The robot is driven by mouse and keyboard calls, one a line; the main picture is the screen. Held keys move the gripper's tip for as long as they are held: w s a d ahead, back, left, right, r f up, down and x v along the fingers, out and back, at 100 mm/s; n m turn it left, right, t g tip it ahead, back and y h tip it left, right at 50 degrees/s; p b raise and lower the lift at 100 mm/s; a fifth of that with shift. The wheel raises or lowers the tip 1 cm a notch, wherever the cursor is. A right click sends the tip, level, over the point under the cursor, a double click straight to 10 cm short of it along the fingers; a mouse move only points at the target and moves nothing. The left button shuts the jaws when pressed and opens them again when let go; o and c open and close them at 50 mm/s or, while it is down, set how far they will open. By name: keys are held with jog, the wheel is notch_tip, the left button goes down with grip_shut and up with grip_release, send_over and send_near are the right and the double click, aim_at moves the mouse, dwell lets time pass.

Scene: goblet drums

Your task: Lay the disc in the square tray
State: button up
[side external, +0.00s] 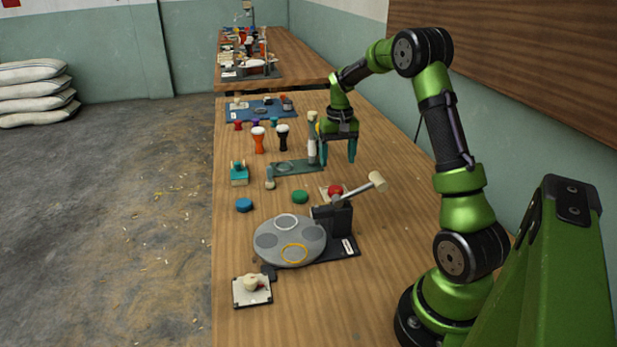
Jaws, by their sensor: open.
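A blue disc (244,205) and a green disc (300,197) lie flat and apart on the wooden table. A red round piece (335,190) sits on a small pale square, partly hidden behind a mallet. A pale square tray-like piece (240,299) lies at the front left with a cream knob-like object and a bit of red on it; I cannot tell which square is the tray. My gripper (338,160) points down, open, with teal fingers apart and nothing seen between them. It is above the table, beyond the green disc and right of a pale upright post.
A grey round plate (265,252) with circles and a yellow ring stands beside a black block with a mallet (375,181). A green board (310,169), a teal block (239,175) and goblet drums (259,140) stand farther back. The table's right side is mostly bare.

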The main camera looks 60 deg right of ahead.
jog(key=a+r+n+t, duration=0.1)
jog(key=a+r+t, duration=0.1)
jog(key=a+r, duration=0.85)
jog(key=s+a+r+n+t+y, duration=0.1)
jog(key=s+a+n+t, duration=0.1)
jog(key=s+a, duration=0.5)
jog(key=s+a+r+n+t+y, duration=0.1)
jog(key=s+a, duration=0.6)
jog(key=a, duration=0.7)
jog(key=shift+r+n+t, duration=0.5)
jog(key=shift+t, duration=0.6)
jog(key=shift+w, duration=0.1)
